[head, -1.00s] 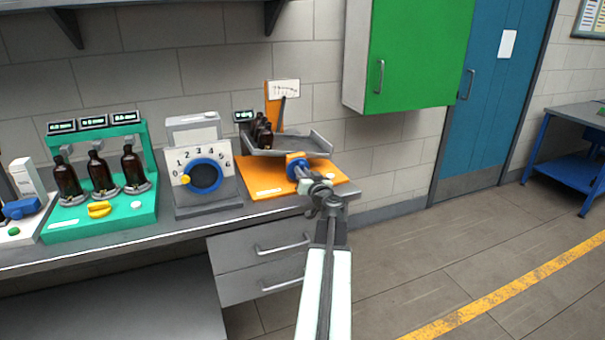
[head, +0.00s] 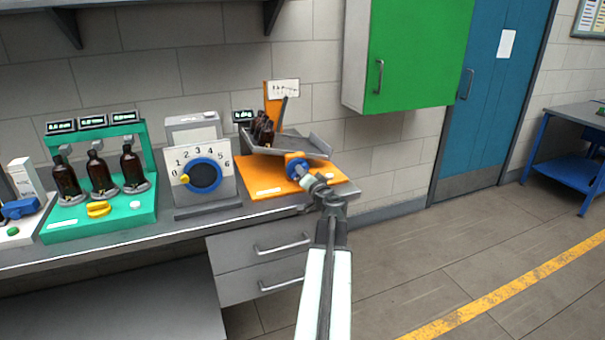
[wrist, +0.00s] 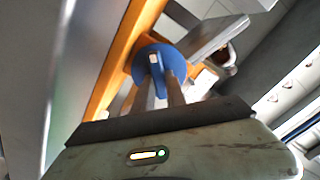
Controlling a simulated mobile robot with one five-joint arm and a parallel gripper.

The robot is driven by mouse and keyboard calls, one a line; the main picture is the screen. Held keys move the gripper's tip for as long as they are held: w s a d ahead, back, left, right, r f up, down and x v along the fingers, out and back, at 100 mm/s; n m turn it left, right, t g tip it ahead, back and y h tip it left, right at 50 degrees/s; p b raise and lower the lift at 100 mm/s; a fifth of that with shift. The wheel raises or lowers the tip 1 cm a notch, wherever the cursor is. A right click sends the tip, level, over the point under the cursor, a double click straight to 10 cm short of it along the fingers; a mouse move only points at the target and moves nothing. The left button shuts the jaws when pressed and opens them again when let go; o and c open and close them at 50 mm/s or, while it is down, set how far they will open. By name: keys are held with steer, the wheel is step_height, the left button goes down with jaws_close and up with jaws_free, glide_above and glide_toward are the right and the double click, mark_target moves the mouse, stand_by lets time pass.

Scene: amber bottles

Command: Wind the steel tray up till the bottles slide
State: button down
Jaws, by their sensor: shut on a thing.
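The steel tray (head: 296,146) sits on the orange tilting stand (head: 262,176), sloping down to the right. Dark amber bottles (head: 263,131) stand close together at its raised left end. A blue crank wheel (head: 294,167) is on the stand's front right, beside an orange block; the wheel also shows in the wrist view (wrist: 146,62). My gripper (head: 307,181) is at this wheel. In the wrist view its fingers are shut on the wheel's blue grip (wrist: 156,68). The exact contact is partly hidden in the head view.
A dial box (head: 203,152) with a blue knob stands left of the stand. Further left is a green rack (head: 142,212) with 3 amber bottles. A green cabinet (head: 420,50) hangs above right.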

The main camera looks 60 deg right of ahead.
stand_by(0.3)
steer(key=c, duration=1.4)
jaws_free()
steer(key=shift+o, duration=0.2)
steer(key=v, duration=0.8)
steer(key=shift+w, duration=0.1)
